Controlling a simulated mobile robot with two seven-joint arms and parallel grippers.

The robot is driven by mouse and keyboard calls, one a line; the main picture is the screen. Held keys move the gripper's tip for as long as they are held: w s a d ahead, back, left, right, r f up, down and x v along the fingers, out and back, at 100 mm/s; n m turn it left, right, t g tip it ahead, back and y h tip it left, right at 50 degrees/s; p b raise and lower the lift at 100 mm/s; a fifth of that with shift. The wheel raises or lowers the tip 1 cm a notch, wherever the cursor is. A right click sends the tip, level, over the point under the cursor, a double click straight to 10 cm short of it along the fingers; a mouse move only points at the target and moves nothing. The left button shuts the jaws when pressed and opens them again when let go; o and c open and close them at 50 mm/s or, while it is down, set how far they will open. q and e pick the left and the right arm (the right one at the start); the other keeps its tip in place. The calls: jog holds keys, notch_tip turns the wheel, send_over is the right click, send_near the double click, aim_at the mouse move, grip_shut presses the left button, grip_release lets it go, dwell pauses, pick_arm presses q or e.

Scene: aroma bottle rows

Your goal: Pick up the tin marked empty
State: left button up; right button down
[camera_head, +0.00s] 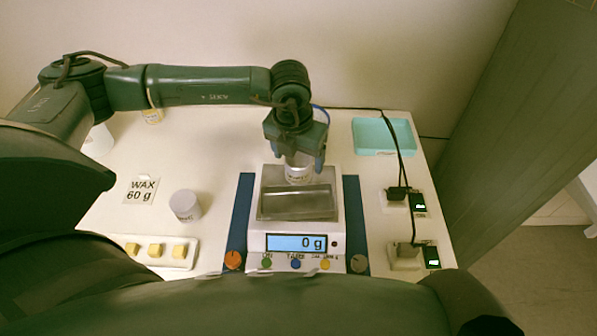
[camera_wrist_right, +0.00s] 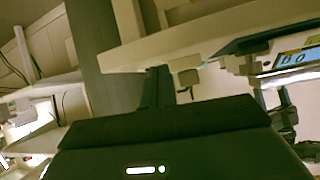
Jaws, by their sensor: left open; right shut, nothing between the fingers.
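My left gripper (camera_head: 299,166) points down over the scale, its fingers on either side of a small pale tin (camera_head: 298,174) at the back of the metal pan. It is open; whether the fingers touch the tin cannot be told. That tin's label is too small to read, and the gripper hides its top. Another pale grey tin (camera_head: 185,206) stands on the table left of the scale, its marking unreadable. My right gripper (camera_wrist_right: 157,88) is shut and empty in the right wrist view, away from the tins.
The scale (camera_head: 345,228) reads 0 g, its metal pan (camera_head: 296,204) on top. A "WAX 60 g" card (camera_head: 141,190) and a white tray (camera_head: 120,243) with yellow blocks are at left. A teal tray (camera_head: 384,136) is at back right; cables and plugs (camera_head: 405,256) line the right edge.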

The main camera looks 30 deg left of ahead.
pick_arm(q)
jog(key=shift+w+f+b, duration=0.2)
jog(key=shift+f+b, duration=0.15)
jog(key=shift+f, duration=0.75)
jog(key=shift+r, duration=0.1)
jog(key=c, duration=1.1)
